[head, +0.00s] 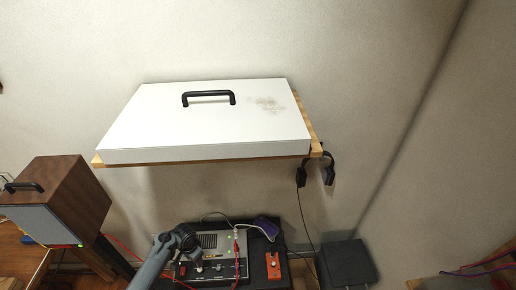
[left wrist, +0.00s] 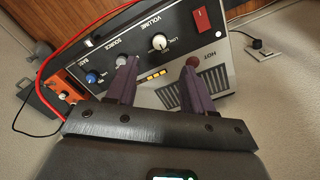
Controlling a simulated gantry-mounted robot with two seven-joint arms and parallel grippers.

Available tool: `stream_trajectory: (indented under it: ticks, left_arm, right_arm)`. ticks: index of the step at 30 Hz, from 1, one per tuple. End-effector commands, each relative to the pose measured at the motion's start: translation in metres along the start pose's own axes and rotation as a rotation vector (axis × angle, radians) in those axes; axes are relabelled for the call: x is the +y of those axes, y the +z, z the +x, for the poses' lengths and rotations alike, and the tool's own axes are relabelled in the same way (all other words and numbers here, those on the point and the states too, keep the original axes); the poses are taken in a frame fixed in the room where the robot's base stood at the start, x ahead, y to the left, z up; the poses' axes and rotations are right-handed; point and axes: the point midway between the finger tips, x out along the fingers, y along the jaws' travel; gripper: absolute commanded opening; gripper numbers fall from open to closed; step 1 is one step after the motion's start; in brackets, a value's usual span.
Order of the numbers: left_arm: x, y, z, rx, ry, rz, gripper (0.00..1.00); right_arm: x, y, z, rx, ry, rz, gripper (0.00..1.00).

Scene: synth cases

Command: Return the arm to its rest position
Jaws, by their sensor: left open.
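My left arm (head: 152,268) reaches up from the bottom of the head view, and its wrist is over the left side of a grey amplifier-like device (head: 224,262). My left gripper (left wrist: 157,66) shows in the left wrist view with two purple fingers spread apart and nothing between them. The fingers are in front of the device's panel (left wrist: 200,40), which carries knobs, a red switch and a grille. The left fingertip overlaps a pale knob and the right one a reddish knob; I cannot tell whether they touch. My right gripper is in neither view.
A white case (head: 200,125) with a black handle lies on a wooden wall shelf (head: 315,150) above. A wooden box (head: 65,200) stands at left. Beside the device are an orange box (head: 273,265), a purple item (head: 266,227) and cables. Headphones (head: 328,172) hang at the shelf's right end.

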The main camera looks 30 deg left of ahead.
Motion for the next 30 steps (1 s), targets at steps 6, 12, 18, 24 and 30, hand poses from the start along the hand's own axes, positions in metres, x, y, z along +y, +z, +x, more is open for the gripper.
stream_trajectory:
  ticks: [6,12,18,24,30]
  left_arm:
    - [0.007,0.046,0.028,-0.073,0.007,0.006,0.52]
    - [0.036,0.115,0.059,-0.154,-0.009,0.079,0.52]
    - [0.086,0.148,0.045,-0.130,-0.076,0.182,0.52]
    - [0.162,0.157,-0.014,-0.024,-0.103,0.252,0.52]
    - [0.229,0.152,-0.103,0.122,-0.072,0.253,0.52]
  right_arm:
    - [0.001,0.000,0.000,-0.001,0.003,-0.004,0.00]
    - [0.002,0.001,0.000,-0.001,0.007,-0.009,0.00]
    - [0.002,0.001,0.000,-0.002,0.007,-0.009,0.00]
    - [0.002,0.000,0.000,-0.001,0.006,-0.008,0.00]
    - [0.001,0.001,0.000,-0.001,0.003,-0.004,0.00]
